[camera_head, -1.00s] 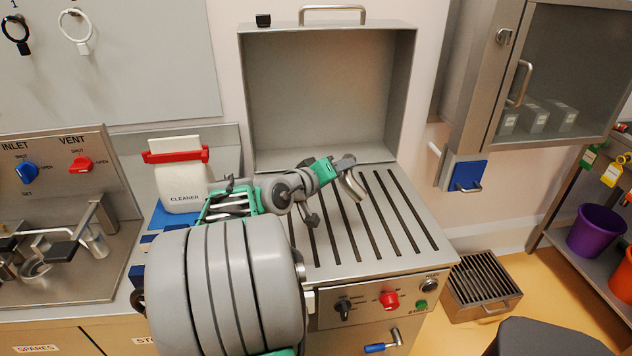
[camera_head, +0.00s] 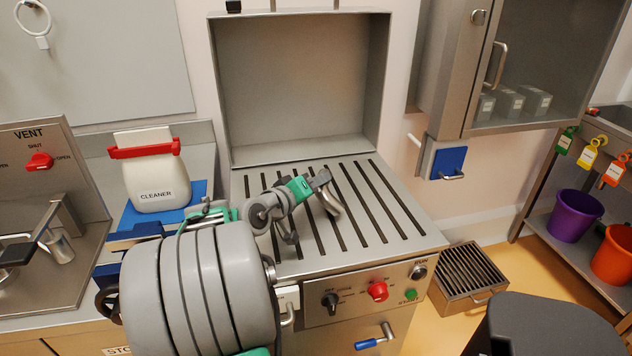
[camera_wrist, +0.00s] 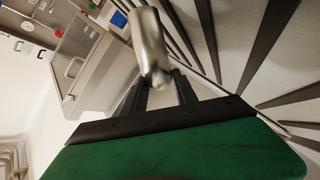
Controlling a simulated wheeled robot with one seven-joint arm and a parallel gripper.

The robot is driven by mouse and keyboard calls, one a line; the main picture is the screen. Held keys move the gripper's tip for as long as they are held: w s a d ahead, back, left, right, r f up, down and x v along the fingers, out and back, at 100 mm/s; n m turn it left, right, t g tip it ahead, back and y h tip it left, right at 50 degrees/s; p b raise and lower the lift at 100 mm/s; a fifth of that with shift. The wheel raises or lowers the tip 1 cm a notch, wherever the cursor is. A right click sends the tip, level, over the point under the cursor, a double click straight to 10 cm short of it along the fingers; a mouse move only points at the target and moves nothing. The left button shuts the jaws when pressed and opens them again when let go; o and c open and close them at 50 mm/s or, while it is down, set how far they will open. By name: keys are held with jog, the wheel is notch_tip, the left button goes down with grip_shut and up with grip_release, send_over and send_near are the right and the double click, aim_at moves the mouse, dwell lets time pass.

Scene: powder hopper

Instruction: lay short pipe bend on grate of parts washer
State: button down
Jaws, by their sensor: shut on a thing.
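The short pipe bend (camera_head: 331,199) is a small curved metal pipe held at the tip of my gripper (camera_head: 322,181), over the grate of the parts washer. In the wrist view the pipe bend (camera_wrist: 149,45) sits between the dark fingers of my gripper (camera_wrist: 158,88), which are shut on it. The parts washer's slotted grate (camera_head: 385,205) lies below, with dark parallel slots, and it also fills the right of the wrist view (camera_wrist: 225,40). I cannot tell whether the pipe bend touches the grate. The washer's lid (camera_head: 300,90) stands open behind.
A white cleaner bottle (camera_head: 155,180) with a red handle stands left of the washer. A control panel with a red knob (camera_head: 377,291) is on the washer's front. A glass-fronted cabinet (camera_head: 540,60) hangs at right. The grate's right side is clear.

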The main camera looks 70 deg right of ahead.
jog(key=c, duration=0.9)
grip_release()
jog(key=v, duration=0.8)
jog(key=shift+f, duration=0.1)
jog(key=shift+s+d, duration=0.1)
